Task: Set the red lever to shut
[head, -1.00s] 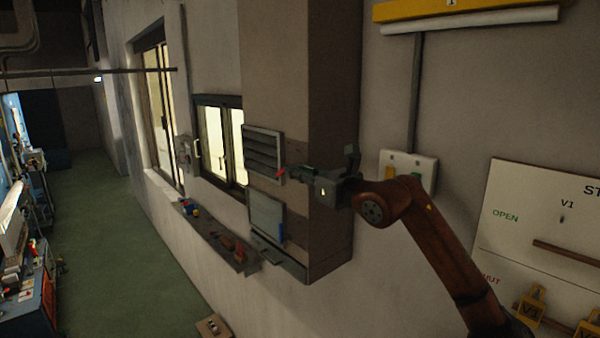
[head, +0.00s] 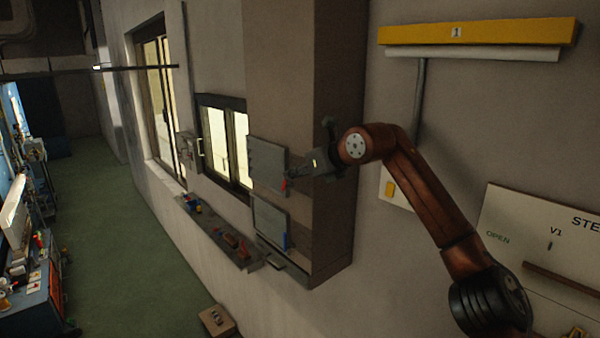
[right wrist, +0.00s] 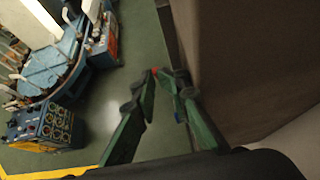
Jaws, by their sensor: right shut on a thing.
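The red lever (head: 284,184) is at the right edge of the upper slatted panel (head: 264,165) on the wall's pillar, and it points downward. The panel's face looks flat, with no dark gaps between slats. My right gripper (head: 290,176) is at the lever with its fingers shut on it. In the right wrist view, the green fingers (right wrist: 163,82) converge on a small red tip (right wrist: 154,70); the rest of the lever is hidden by them. My left gripper is not in view.
Below hangs a lower framed panel (head: 269,220) with a blue piece (head: 286,241) at its edge. A ledge (head: 215,230) with small items runs along the wall to the left. A window (head: 222,140) is beside the panel. A signboard (head: 500,215) is at the right.

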